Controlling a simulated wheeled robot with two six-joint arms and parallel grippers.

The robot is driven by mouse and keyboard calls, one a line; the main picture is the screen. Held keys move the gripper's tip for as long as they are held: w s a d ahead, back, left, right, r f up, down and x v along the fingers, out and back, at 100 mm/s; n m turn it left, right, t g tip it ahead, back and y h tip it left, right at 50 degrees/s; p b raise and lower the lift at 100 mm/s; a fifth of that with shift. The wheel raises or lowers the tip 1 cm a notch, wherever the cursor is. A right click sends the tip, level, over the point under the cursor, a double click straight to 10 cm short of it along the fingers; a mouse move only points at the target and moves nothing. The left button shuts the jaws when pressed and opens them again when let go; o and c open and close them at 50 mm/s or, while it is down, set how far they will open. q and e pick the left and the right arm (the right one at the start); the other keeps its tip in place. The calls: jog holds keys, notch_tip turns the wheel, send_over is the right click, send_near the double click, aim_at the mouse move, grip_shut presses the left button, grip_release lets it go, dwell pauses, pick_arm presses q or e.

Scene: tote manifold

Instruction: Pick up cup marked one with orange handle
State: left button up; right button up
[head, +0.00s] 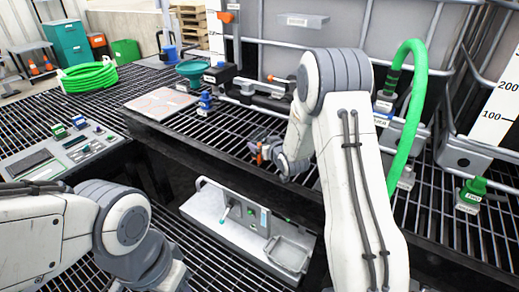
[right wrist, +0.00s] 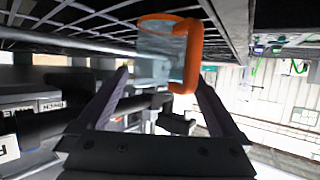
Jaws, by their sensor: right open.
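A clear, pale-blue cup with an orange handle (right wrist: 160,55) shows in the right wrist view, just beyond and between my fingertips. Its handle is on the right side in that view. No mark on it can be read. My right gripper (right wrist: 163,80) is open, one finger towards each side of the cup, and is not closed on it. In the head view, my right gripper (head: 266,149) is at the near edge of the grated platform, with a small orange patch (head: 260,153) beside it; the arm hides most there. My left arm shows at lower left, but its gripper is out of view.
A grey tote with a green hose (head: 416,110) stands on the grated platform (head: 190,128) behind my right arm. Valves and a green funnel (head: 194,70) are close by. A light-grey tray unit (head: 225,215) sits below the platform edge. A control panel (head: 70,145) is at left.

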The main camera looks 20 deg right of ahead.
jog(key=shift+x, duration=1.5)
jog(key=c, duration=1.1)
jog(key=shift+c, duration=0.2)
